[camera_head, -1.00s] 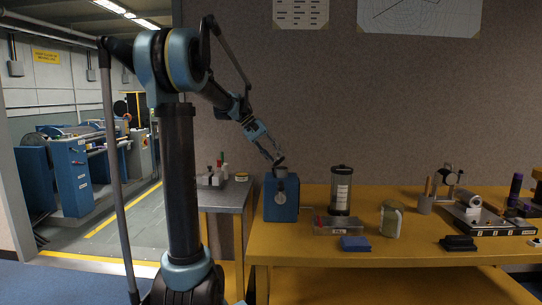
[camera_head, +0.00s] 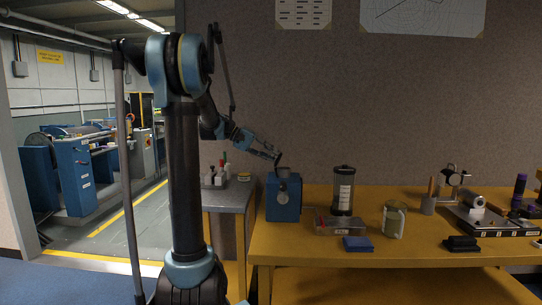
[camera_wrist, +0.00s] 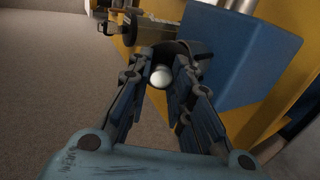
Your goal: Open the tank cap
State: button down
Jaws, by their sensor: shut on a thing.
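The blue tank (camera_head: 283,201) stands at the left end of the yellow bench, with a grey neck (camera_head: 283,172) on top. My gripper (camera_head: 277,158) is at the dark cap (camera_head: 280,159), just above the neck, and comes in from the upper left at a shallow slant. In the wrist view my gripper (camera_wrist: 161,82) has its fingers on either side of a pale round knob (camera_wrist: 160,76), with a dark curved rim (camera_wrist: 188,47) beyond it. The tank's blue body (camera_wrist: 245,60) fills the upper right there. The cap looks tilted; whether it still touches the neck is unclear.
A clear dark-lidded canister (camera_head: 343,190), a glass jar (camera_head: 394,219) and a blue block (camera_head: 357,244) stand right of the tank. A grey side table (camera_head: 229,199) with small bottles is to its left. The wall is close behind.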

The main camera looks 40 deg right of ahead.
jog(key=shift+w+a+f+g+h, duration=0.35)
jog(key=shift+g+h, duration=0.25)
jog(key=shift+h, duration=0.15)
jog(key=shift+w+a+f+g+h, duration=0.3)
jog(key=shift+g+h, duration=0.3)
jog(key=shift+h, duration=0.2)
jog(key=shift+w+a+f+g+h, duration=0.35)
jog(key=shift+g+h, duration=0.25)
jog(key=shift+h, duration=0.15)
jog(key=c, duration=1.4)
grip_release()
jog(key=v, duration=1.2)
jog(key=shift+f, duration=0.2)
